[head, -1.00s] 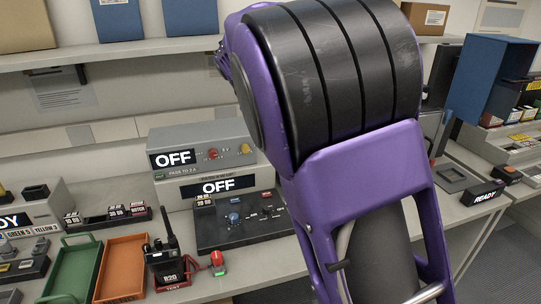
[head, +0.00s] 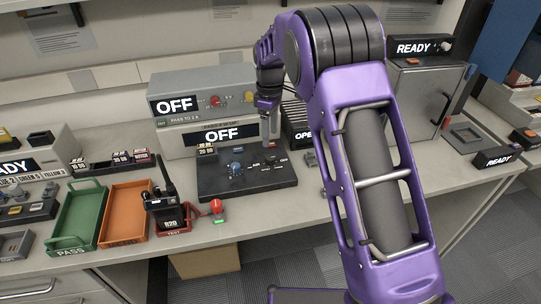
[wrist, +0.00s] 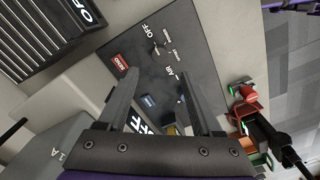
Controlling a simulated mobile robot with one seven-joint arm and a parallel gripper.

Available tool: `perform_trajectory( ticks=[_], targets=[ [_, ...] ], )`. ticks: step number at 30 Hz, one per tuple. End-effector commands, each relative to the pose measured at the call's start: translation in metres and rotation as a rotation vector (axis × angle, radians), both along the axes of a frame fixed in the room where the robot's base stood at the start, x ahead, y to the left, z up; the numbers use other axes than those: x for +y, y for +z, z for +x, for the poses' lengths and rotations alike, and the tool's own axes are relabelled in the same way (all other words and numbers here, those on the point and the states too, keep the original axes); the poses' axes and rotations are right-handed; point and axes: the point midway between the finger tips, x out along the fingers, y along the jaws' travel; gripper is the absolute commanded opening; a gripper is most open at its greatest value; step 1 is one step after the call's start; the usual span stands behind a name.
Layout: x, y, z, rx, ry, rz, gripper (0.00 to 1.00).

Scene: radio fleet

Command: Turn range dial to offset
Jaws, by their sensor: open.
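A black control panel (head: 215,185) lies on the bench in the head view, with a blue knob (head: 236,167) at its left. In the wrist view the panel (wrist: 205,75) shows a small dark dial (wrist: 161,48) ringed by small labels, one reading OFF. I cannot read which label it points to, or tell for certain which control is the range dial. My gripper (head: 266,138) is above the panel's back right part, pointing down. In the wrist view its fingers (wrist: 160,82) are apart with nothing between them, short of the small dial.
Grey units with OFF displays (head: 178,105) (head: 222,134) stand behind the panel. A black ribbed unit (head: 297,120) is to its right.

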Motion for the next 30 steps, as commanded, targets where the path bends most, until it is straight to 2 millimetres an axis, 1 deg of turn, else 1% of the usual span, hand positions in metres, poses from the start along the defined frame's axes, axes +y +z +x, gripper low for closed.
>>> perform_trajectory(
  ticks=[1, 6, 9, 12, 18, 26, 30],
  targets=[
    [0.0, -0.014, -0.001, 0.005, 0.0, -0.003, 0.67],
    [-0.001, -0.049, -0.001, 0.003, -0.001, -0.002, 0.67],
    [-0.001, -0.066, -0.001, 0.002, 0.0, -0.003, 0.67],
    [-0.001, -0.079, 0.0, 0.002, 0.0, -0.003, 0.67],
    [-0.001, -0.09, 0.0, -0.001, -0.001, -0.001, 0.67],
    [-0.001, -0.09, 0.0, -0.001, -0.001, -0.001, 0.67],
    [-0.001, -0.09, 0.0, -0.001, -0.001, -0.001, 0.42]
  ],
)
